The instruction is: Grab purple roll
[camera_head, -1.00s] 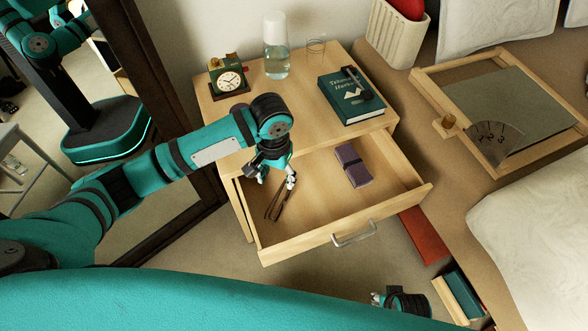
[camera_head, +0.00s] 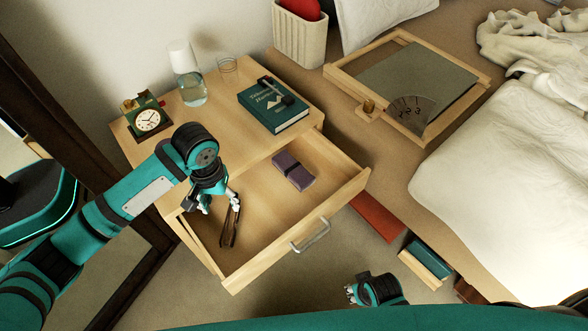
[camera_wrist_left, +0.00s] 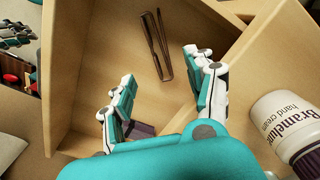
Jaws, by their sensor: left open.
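The purple roll (camera_head: 294,170) lies in the open wooden drawer (camera_head: 341,199), towards its right side, with a dark band around its middle. My left gripper (camera_head: 218,202) is open over the drawer's left part, to the left of the roll and apart from it. In the left wrist view the open fingers (camera_wrist_left: 157,66) have nothing between them, and a purple piece (camera_wrist_left: 141,129), likely the roll, shows partly hidden behind the gripper. My right gripper (camera_head: 352,293) is low in front of the drawer; its finger opening is unclear.
A brown tong-like item (camera_head: 230,226) lies in the drawer below my left gripper. The cabinet top holds a clock (camera_head: 148,120), a bottle (camera_head: 190,88), a glass (camera_head: 228,70) and a green book (camera_head: 272,108). A hand cream container (camera_wrist_left: 290,125) shows in the wrist view.

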